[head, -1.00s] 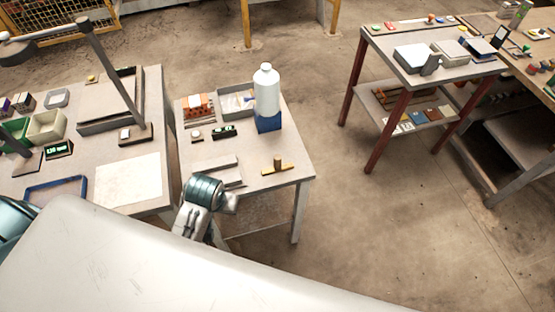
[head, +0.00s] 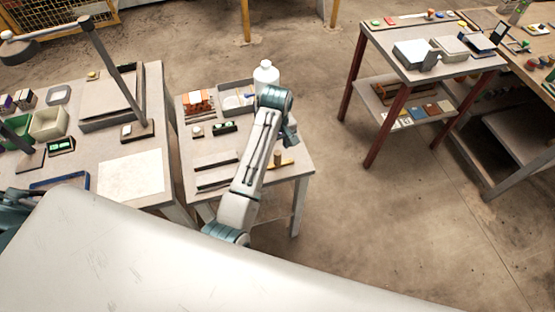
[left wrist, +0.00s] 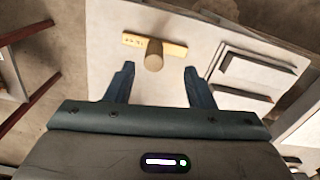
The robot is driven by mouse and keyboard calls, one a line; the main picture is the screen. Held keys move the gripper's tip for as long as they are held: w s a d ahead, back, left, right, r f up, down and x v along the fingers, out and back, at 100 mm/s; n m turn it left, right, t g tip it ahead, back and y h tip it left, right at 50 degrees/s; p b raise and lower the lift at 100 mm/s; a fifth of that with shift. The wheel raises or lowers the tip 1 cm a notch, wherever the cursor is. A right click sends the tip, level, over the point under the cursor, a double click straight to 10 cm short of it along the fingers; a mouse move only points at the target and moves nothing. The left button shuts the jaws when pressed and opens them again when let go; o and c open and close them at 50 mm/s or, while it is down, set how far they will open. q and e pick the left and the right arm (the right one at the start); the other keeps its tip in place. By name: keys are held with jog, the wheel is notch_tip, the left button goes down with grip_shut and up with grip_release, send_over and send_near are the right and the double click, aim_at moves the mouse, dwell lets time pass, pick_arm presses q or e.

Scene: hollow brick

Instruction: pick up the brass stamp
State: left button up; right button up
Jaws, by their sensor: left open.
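The brass stamp shows as a short tan cylinder (head: 278,158) standing at a flat yellow bar (head: 287,164) near the right edge of the small table. In the left wrist view the cylinder (left wrist: 154,55) stands against the bar (left wrist: 174,49), above and between my fingers. I cannot tell whether cylinder and bar are one piece. My left gripper (left wrist: 160,69) is open and empty, its two fingers apart, with the cylinder beyond the fingertips. In the head view my arm hides part of the bar. My right gripper is not in view.
The small table (head: 300,165) also holds a white bottle (head: 266,75), a grey tray (head: 232,87), an orange brick (head: 197,101) and grey bars (head: 215,159). A larger table (head: 90,165) stands at left. Floor is open to the right.

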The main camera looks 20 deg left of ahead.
aim_at(278, 152)
pick_arm(q)
notch_tip(278, 152, down, 3)
jog(key=shift+r+p, duration=0.1)
jog(key=shift+p, duration=0.2)
jog(key=shift+w+f+p, duration=0.2)
jog(key=shift+f+p, duration=0.3)
jog(key=shift+f, duration=0.1)
jog(key=f, duration=0.1)
jog(key=f+p, duration=0.1)
jog(key=f, duration=0.1)
jog(key=shift+w+d, duration=0.1)
jog(key=shift+w, duration=0.1)
jog(key=shift+f, duration=0.6)
jog(key=c, duration=1)
grip_shut()
jog(key=shift+w+r, duration=0.15)
